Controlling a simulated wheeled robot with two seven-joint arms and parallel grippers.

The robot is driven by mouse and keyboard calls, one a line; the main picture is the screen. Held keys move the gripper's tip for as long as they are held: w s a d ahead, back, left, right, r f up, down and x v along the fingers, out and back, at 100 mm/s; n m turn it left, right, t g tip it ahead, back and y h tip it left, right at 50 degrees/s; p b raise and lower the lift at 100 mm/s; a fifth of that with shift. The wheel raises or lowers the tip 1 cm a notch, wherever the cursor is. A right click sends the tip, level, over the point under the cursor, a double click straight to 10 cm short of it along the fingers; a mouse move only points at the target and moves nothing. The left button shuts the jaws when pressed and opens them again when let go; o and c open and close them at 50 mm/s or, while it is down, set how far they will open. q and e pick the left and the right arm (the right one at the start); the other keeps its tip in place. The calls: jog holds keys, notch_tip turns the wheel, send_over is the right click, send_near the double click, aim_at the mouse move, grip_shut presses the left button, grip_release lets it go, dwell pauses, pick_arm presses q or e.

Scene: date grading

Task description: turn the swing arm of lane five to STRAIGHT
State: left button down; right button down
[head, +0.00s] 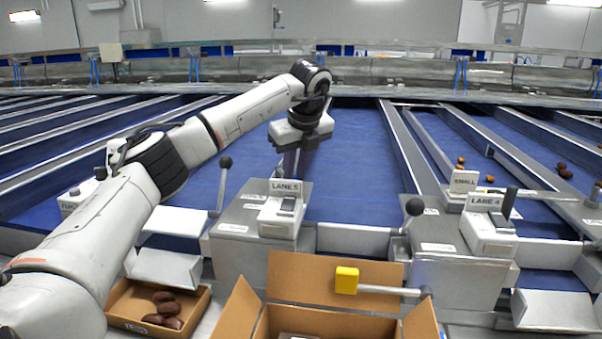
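The unit marked LANE 5 (240,228) stands left of centre, with its sign (290,190) on top. A lever with a black ball knob (225,162) rises at its left side. I cannot tell which part is its swing arm or how it is set. My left gripper (290,163) points down over the blue belt just behind the LANE 5 sign, apart from the lever. Its fingers are mostly hidden behind the sign, so its opening is unclear. My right gripper is not in view.
A LANE 4 unit (458,240) with a similar knobbed lever (414,206) stands to the right. A yellow block (346,280) on a metal rod hangs over an open carton (335,278). A tray (198,312) of dark dates lies lower left. The belt (350,160) between units is clear.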

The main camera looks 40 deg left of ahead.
pick_arm(q)
jog(key=shift+w, duration=0.1)
jog(key=c, duration=1.6)
grip_release()
jog(key=v, duration=1)
jog(key=shift+r, duration=0.2)
jog(key=shift+f, duration=0.1)
